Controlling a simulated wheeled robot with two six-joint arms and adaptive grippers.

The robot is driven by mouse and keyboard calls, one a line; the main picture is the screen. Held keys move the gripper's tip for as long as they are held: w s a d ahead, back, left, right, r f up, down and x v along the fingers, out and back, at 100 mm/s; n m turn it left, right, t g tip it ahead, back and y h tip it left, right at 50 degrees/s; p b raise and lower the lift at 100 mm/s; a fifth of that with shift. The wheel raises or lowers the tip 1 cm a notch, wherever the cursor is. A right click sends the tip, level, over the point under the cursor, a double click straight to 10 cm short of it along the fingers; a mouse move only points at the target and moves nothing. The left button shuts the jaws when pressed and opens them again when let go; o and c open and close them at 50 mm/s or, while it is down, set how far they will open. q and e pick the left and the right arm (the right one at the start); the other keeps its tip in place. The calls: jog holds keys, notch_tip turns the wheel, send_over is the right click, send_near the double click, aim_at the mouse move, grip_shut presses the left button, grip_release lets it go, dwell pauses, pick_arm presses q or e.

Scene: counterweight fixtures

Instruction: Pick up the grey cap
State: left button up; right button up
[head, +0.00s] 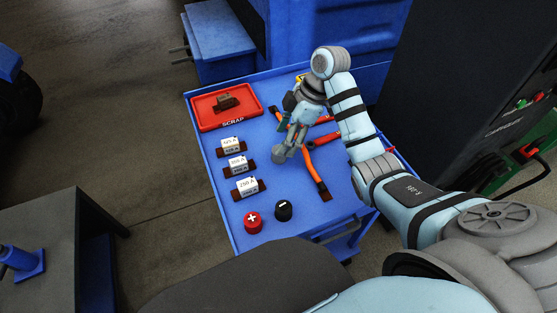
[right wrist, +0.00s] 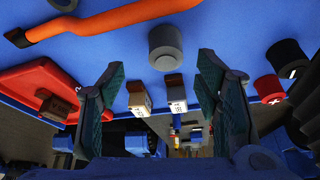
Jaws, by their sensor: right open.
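The grey cap (head: 278,154) is a short grey cylinder on the blue cart top, just below my right gripper (head: 287,124) in the head view and partly hard to separate from it. In the right wrist view the grey cap (right wrist: 165,47) appears whole, standing beyond the fingertips and between the two fingers in the picture. My right gripper (right wrist: 158,70) is open and empty, with its dark green-padded fingers wide apart. It does not appear to touch the cap. My left gripper is not in view.
Orange cables (head: 309,157) with dark ends lie right of the cap. Several white-labelled blocks (head: 238,164) stand to its left. A red cap (head: 253,222) and a black cap (head: 283,210) stand in front. A red scrap tray (head: 202,103) sits at the back left.

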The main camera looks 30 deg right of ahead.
jog(key=x, duration=0.3)
jog(key=b+x, duration=0.1)
jog(key=shift+s+f, duration=0.25)
jog(key=shift+f, duration=0.1)
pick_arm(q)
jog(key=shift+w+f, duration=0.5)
pick_arm(e)
jog(key=c, duration=0.8)
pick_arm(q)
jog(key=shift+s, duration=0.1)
pick_arm(e)
jog(key=shift+r, duration=0.2)
jog(key=shift+r, duration=0.25)
notch_tip(320, 180, up, 2)
jog(key=shift+r+p, duration=0.2)
jog(key=shift+p, duration=0.35)
pick_arm(q)
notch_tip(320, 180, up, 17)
jog(key=p, duration=1.6)
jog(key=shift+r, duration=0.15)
pick_arm(e)
notch_tip(320, 180, up, 17)
jog(key=shift+f, duration=0.1)
